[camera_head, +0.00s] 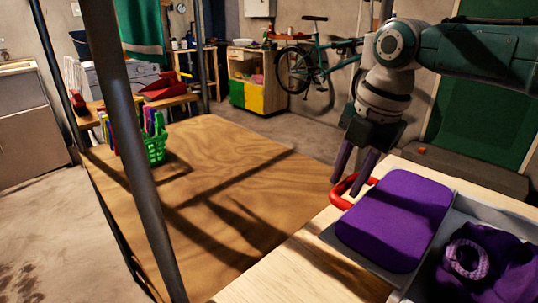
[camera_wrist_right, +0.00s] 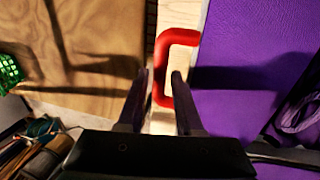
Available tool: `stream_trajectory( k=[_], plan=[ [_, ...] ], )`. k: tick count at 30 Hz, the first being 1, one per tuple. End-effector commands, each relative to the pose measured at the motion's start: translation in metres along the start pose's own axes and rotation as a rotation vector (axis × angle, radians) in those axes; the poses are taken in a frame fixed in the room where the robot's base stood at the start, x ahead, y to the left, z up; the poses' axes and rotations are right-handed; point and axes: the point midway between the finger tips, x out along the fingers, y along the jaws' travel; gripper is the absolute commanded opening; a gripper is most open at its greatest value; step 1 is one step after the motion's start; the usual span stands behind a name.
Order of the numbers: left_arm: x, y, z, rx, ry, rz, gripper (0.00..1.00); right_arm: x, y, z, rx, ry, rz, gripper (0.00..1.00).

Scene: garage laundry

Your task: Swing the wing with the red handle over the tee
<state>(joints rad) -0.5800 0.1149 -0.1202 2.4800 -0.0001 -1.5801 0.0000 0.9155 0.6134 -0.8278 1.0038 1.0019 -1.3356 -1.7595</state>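A flat purple wing (camera_head: 395,220) with a red handle (camera_head: 345,188) on its left edge lies on a light wooden top. The purple tee (camera_head: 500,265), with a ring-shaped collar, lies crumpled on the grey board to the right of the wing. My right gripper (camera_head: 353,180) points down at the handle. In the right wrist view its fingers (camera_wrist_right: 162,90) stand apart on either side of the red handle (camera_wrist_right: 172,38), with a visible gap. I cannot tell if either finger touches it. The wing (camera_wrist_right: 250,45) fills the right there. My left gripper is out of view.
A brown wooden table (camera_head: 225,165) adjoins on the left, with a green basket (camera_head: 155,147) of colourful things. A dark post (camera_head: 130,150) crosses the left foreground. A bicycle (camera_head: 310,60) and a cabinet (camera_head: 250,80) stand at the back. The table's middle is clear.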

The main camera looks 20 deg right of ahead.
Motion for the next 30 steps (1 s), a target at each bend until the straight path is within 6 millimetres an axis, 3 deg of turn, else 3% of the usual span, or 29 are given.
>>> stream_trajectory(
  k=[3,12,30],
  plan=[
    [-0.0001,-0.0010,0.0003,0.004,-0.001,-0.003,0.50,-0.0004,0.0001,0.0000,0.000,0.000,0.000,0.34],
    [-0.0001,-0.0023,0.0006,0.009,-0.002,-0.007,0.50,-0.0006,0.0000,0.0001,0.001,0.000,0.000,0.00],
    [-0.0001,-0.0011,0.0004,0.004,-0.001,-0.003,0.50,-0.0006,-0.0002,0.0001,0.001,0.000,-0.001,0.00]
  ],
)
